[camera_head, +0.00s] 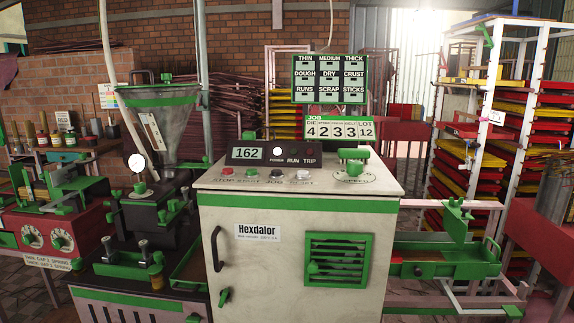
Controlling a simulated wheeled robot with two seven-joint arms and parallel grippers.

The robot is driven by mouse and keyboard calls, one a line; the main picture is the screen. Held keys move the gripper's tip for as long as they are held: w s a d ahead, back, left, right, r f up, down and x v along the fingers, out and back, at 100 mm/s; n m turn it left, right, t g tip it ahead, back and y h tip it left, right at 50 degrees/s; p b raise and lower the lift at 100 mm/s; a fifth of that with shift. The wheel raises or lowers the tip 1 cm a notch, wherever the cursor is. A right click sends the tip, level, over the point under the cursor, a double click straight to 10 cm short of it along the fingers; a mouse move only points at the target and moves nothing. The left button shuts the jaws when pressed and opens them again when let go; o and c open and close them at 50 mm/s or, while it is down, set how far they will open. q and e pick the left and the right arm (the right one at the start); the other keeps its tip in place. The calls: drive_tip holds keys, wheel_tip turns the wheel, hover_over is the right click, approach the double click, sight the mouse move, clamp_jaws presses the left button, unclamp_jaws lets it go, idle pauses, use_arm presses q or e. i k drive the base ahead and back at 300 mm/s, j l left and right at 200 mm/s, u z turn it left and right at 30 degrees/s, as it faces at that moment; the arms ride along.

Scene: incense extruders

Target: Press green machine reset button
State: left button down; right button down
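The machine is a pale cabinet (290,228) with green trim and a "Hexdalor" label, standing in the middle of the head view. A row of buttons lies along its top. From left to right these are a red stop button (226,172), a green start button (250,172), a dark jog button (276,173) and a whitish reset button (303,174). The reset button sits left of the green-handled speed control (354,160). Nothing covers it. Neither of my grippers is in view.
A panel (262,153) behind the buttons reads 162, with its power lamp lit. A hopper machine (160,125) stands at left, beside a red machine (42,232). A green tray (440,262) is at right. Racks of colored trays (505,110) stand behind.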

sight(300, 173)
drive_tip(key=j, duration=0.65)
drive_tip(key=i+j+z, duration=0.1)
drive_tip(key=j, duration=0.55)
